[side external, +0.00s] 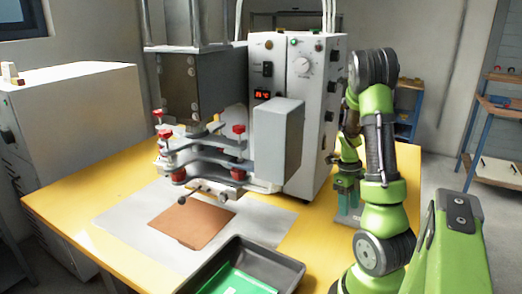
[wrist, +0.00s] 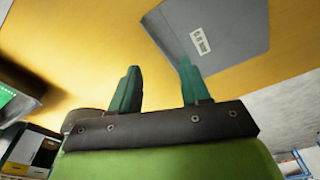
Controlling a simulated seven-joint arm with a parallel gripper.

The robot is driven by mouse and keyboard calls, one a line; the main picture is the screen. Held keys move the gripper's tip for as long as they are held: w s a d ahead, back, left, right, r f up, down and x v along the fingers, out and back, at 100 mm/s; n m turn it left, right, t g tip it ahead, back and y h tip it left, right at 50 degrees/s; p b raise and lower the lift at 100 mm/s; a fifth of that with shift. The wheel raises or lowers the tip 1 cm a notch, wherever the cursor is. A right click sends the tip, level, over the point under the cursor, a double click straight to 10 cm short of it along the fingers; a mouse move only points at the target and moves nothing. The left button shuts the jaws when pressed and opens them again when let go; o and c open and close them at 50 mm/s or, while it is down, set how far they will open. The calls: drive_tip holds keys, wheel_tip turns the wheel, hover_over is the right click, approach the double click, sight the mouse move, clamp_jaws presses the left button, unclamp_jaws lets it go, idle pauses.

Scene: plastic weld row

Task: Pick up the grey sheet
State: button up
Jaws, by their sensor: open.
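The grey sheet (wrist: 231,22) lies flat on the yellow table in the wrist view and bears a small white printed label. It runs out of the top of that view. In the side view only a small part of the grey sheet (side external: 346,219) shows below my gripper (side external: 348,206). In the wrist view my gripper (wrist: 159,68) has its two green fingers apart with nothing between them. The right fingertip overlaps the sheet's near edge in that picture, while the left one shows against bare table. I cannot tell the height of the fingers above the sheet.
A welding machine (side external: 297,75) stands at the back of the yellow table (side external: 90,195). A brown sheet (side external: 204,222) lies on a pale mat (side external: 130,222) under its press. A black tray (side external: 284,265) holding a green sheet (side external: 240,281) stands in front.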

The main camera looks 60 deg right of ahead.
sight(353, 219)
drive_tip(key=shift+s+f, duration=0.15)
drive_tip(key=shift+f, duration=1.15)
drive_tip(key=shift+s+f, duration=0.1)
drive_tip(key=shift+f, duration=1.2)
drive_tip(key=shift+f, duration=0.1)
clamp_jaws()
